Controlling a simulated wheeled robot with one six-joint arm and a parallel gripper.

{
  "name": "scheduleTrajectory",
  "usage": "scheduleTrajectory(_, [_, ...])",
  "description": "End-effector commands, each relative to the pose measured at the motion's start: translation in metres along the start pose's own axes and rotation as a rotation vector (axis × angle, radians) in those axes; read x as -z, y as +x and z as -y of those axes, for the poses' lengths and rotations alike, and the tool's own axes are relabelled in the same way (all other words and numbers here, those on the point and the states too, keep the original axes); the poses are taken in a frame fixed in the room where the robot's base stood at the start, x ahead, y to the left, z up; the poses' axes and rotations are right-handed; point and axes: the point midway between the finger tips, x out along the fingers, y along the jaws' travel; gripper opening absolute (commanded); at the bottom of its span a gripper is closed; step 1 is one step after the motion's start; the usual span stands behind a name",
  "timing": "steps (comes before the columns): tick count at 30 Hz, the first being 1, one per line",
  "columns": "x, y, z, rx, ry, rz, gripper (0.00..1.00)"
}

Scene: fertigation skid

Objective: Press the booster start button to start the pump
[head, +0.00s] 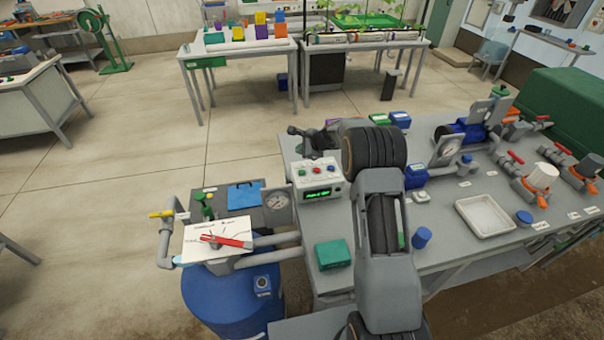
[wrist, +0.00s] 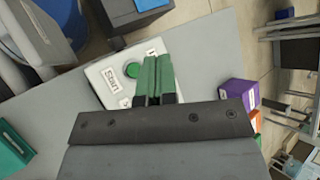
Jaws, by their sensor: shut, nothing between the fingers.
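In the wrist view, a white panel (wrist: 108,75) with a round green button (wrist: 133,69) lies on a grey surface. Small labels sit beside the button; their text is too blurred and turned to read surely. My gripper (wrist: 158,62) has its green fingers shut together with nothing between them. The fingertips overlap the panel just right of the green button. I cannot tell whether they touch the panel. In the head view, a white control box (head: 318,182) with a green display and several coloured buttons stands left of my arm. My fingers are not clear there.
A teal box (head: 333,254) lies on the bench near my arm. A pressure gauge (head: 278,201), a red-handled lever (head: 226,241) and a blue tank (head: 232,300) are at left. A white tray (head: 485,215) and valves stand at right.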

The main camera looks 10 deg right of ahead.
Motion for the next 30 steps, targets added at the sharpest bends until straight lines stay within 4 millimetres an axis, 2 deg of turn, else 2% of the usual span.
scheduleTrajectory(16, [0.035, 0.048, -0.035, 0.0, -0.001, 0.0, 0.0])
scheduleTrajectory(30, [0.039, 0.053, -0.039, 0.0, 0.0, 0.0, 0.0])
